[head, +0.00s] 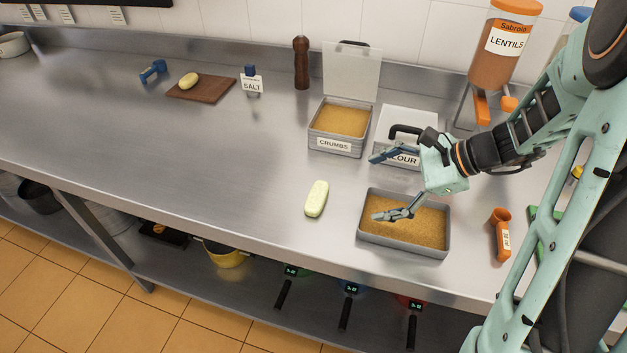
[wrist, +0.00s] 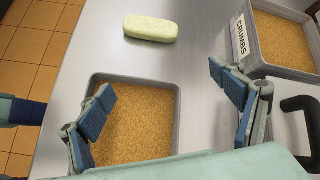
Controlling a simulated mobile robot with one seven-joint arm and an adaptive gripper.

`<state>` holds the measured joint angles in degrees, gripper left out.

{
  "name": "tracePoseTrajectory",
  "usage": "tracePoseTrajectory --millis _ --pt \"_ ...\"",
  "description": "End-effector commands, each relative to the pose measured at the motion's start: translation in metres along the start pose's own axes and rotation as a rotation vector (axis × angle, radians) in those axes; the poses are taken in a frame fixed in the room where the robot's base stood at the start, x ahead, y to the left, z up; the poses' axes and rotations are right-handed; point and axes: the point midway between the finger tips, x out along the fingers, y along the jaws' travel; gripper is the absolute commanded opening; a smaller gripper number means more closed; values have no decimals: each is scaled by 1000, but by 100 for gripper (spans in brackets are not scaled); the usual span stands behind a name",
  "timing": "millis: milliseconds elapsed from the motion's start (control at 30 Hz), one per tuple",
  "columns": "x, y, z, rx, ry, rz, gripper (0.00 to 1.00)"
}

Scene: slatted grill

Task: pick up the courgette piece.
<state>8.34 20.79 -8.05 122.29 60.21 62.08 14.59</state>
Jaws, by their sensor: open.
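The courgette piece (head: 317,198) is a pale green, rounded oblong lying on the bare steel counter, left of the near crumb-filled tray. In the wrist view the courgette piece (wrist: 150,28) lies at the top, beyond my fingertips, and is fully visible. My gripper (head: 378,187) is open and empty, with its fingers spread and pointing left. It is to the right of the courgette piece and apart from it, above the near tray. In the wrist view my gripper (wrist: 162,88) shows its two blue-padded fingers wide apart, one over the tray's left side and one over the counter.
The near tray (head: 402,251) of golden crumbs sits below my gripper. Behind stand an open CRUMBS box (head: 334,144) and a lidded FLOUR box (head: 404,121). A board (head: 201,91) with a yellowish piece lies far left. An orange tube (head: 501,232) is right. Counter left of the courgette is clear.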

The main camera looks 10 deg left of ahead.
Motion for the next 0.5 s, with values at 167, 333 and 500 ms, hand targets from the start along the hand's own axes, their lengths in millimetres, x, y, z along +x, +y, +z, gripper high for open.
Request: tracePoseTrajectory --millis 167,333,500 --pt "21 27 18 331 -261 -21 86" --pt "28 25 14 446 -343 -43 86" --pt "46 22 22 462 -358 -44 86"
